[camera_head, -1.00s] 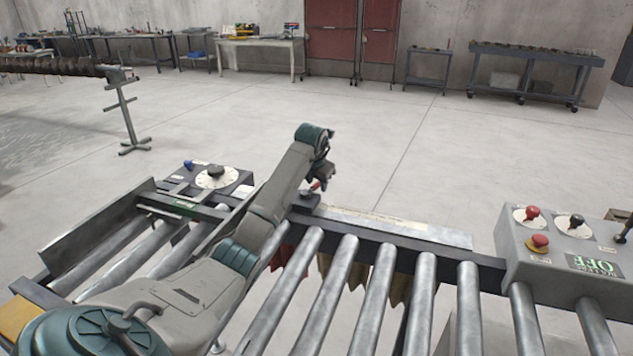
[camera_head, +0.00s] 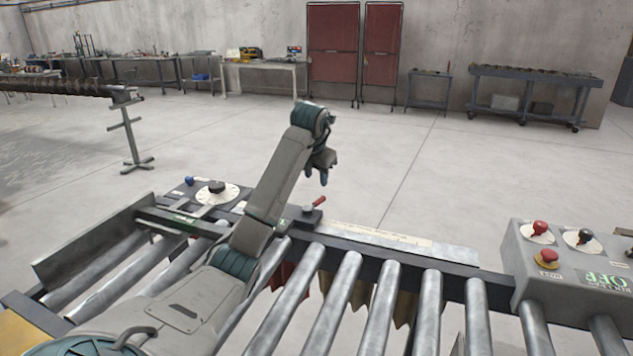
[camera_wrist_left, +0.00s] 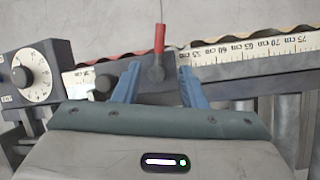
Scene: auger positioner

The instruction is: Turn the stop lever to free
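The stop lever has a red handle (camera_head: 319,201) on a dark block at the rail's left end, beside the scale. In the left wrist view the red lever (camera_wrist_left: 159,42) points away from the gripper, with its round grey pivot below. My left gripper (camera_head: 316,180) is above the lever in the head view, apart from it. In the left wrist view its blue fingers (camera_wrist_left: 157,88) are spread to either side of the lever's pivot, with nothing held between them. My right gripper is not in view.
A dial (camera_head: 217,190) sits left of the lever. The scale strip (camera_head: 400,240) runs right along the rail. A control box (camera_head: 565,265) with red and black knobs and a mushroom button stands at the right. Rollers (camera_head: 345,300) fill the front.

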